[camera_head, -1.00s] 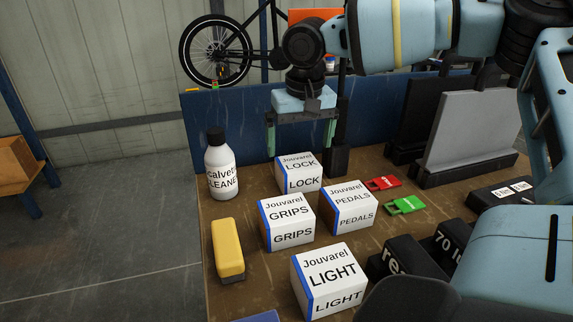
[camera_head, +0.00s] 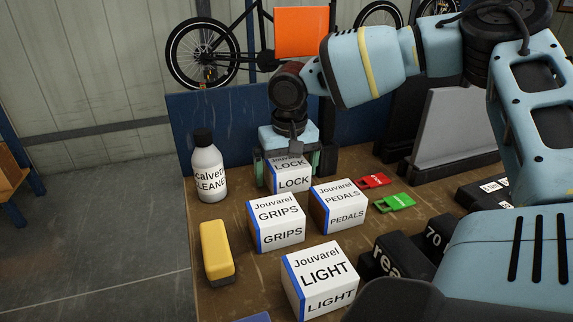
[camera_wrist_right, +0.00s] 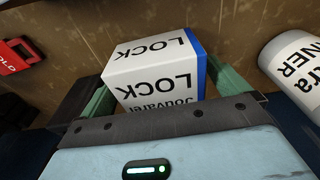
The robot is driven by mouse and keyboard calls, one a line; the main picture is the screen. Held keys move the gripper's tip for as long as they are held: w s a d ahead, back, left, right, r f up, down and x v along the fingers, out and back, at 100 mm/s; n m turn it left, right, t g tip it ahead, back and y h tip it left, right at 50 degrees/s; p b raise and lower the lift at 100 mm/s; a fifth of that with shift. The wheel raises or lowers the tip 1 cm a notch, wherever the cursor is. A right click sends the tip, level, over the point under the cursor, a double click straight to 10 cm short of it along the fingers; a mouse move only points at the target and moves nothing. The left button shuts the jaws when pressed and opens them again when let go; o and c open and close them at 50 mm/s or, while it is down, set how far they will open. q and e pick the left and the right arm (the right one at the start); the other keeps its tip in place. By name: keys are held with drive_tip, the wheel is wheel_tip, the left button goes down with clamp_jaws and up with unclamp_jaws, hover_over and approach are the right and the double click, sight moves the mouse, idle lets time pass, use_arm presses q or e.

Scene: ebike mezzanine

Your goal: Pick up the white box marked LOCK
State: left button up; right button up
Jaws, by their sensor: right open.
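The white box marked LOCK (camera_head: 291,178) has a blue side edge and stands on the brown bench behind the GRIPS and PEDALS boxes. My right gripper (camera_head: 289,168) is open and lowered over it, with one green finger on each side of the box. In the right wrist view the LOCK box (camera_wrist_right: 155,68) lies between the two green fingers of the right gripper (camera_wrist_right: 155,88). A gap shows at the left finger; the right finger is close to the blue side, and I cannot tell if it touches. My left gripper is not in view.
Close in front stand the GRIPS box (camera_head: 276,224) and the PEDALS box (camera_head: 338,206), with the LIGHT box (camera_head: 319,281) nearer. A cleaner bottle (camera_head: 208,168) stands left, a yellow block (camera_head: 216,251) front left. Red (camera_head: 373,181) and green (camera_head: 396,202) tags lie right.

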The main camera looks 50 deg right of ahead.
sight(289, 165)
drive_tip(key=c, duration=1.2)
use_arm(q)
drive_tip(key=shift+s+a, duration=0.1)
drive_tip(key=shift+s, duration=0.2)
use_arm(e)
drive_tip(key=shift+s+a+r, duration=0.2)
drive_tip(key=shift+s+r, duration=0.15)
drive_tip(key=shift+r, duration=0.25)
drive_tip(key=r, duration=0.3)
drive_tip(key=r+p, duration=0.1)
drive_tip(key=r, duration=0.6)
drive_tip(key=shift+s+a+r, duration=0.15)
drive_tip(key=shift+s+r, duration=0.1)
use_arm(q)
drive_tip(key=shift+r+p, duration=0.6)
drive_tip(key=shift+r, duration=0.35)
use_arm(e)
drive_tip(key=s+a, duration=0.4)
drive_tip(key=s, duration=0.4)
drive_tip(key=s+a, duration=0.5)
drive_tip(key=s, duration=0.3)
drive_tip(key=shift+s+f, duration=0.15)
drive_tip(key=shift+s, duration=0.05)
